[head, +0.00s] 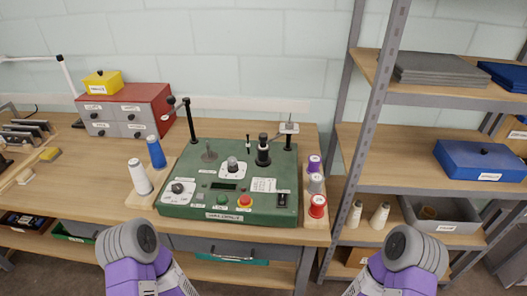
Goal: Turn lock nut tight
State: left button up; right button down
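A green control box (230,185) stands on the wooden bench. On its top are a round knob on a white plate (232,165), a second knob at the left (177,187), and a black upright post (263,151). A small dark threaded-looking part (209,151) stands at the back left. I cannot tell at this size which part is the lock nut. Only purple and grey links of my two arms show at the bottom edge, well in front of the box. Neither gripper is in view.
White (140,177) and blue (156,152) spools stand left of the box. Purple, grey and red spools (317,206) stand at its right. A red drawer cabinet (125,110) sits behind left. A metal shelf upright (372,110) rises at the right. Bench left of the white spool is partly clear.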

aim_at(289, 124)
jog(key=u, duration=2.25)
jog(key=k, duration=0.6)
jog(key=z, duration=1.3)
